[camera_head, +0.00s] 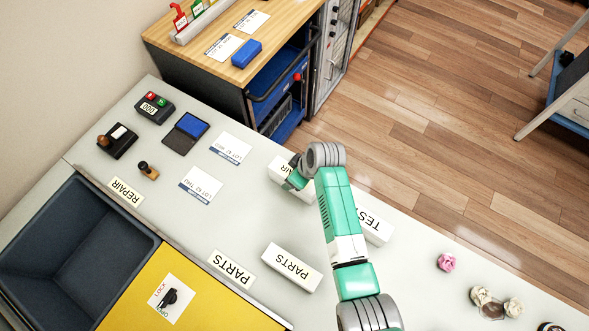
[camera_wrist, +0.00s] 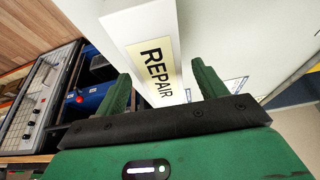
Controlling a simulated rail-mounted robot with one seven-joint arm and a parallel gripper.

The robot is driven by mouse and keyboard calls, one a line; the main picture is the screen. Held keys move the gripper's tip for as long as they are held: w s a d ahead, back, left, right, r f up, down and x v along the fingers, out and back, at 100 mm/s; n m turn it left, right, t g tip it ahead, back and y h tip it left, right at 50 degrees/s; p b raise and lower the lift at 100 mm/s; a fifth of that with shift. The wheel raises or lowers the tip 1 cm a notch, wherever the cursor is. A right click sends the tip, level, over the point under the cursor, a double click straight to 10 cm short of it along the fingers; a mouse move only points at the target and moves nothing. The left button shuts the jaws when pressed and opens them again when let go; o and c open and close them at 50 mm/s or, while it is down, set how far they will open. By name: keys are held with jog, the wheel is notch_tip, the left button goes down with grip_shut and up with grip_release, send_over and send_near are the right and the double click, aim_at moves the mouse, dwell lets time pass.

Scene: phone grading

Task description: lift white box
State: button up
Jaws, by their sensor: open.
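A white box labelled REPAIR (camera_head: 277,171) sits on the grey counter near its far edge, partly hidden by my arm. In the wrist view the REPAIR box (camera_wrist: 150,28) shows between my two green fingers, its label facing me. My gripper (camera_wrist: 164,82) is open, with one finger at each side of the box. I cannot tell whether either finger touches it. Two more white boxes stand on the counter: one labelled PARTS (camera_head: 292,267) and one labelled TEST (camera_head: 375,225), partly behind my arm.
A dark bin (camera_head: 75,250) and a yellow panel (camera_head: 150,300) are at the left. Stamps, a blue ink pad (camera_head: 188,130) and paper cards (camera_head: 201,185) lie left of the REPAIR box. Small flower-like items (camera_head: 446,262) lie right. A wooden bench (camera_head: 235,70) stands beyond.

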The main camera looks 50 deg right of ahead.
jog(key=x, duration=0.3)
jog(key=shift+f+b, duration=0.2)
jog(key=shift+b, duration=0.15)
jog(key=shift+r, duration=0.1)
jog(key=c, duration=1.3)
jog(key=shift+o, duration=0.2)
notch_tip(320, 180, up, 10)
jog(key=shift+w+f+p, duration=0.1)
jog(key=shift+p, duration=1.1)
jog(key=shift+a, duration=0.15)
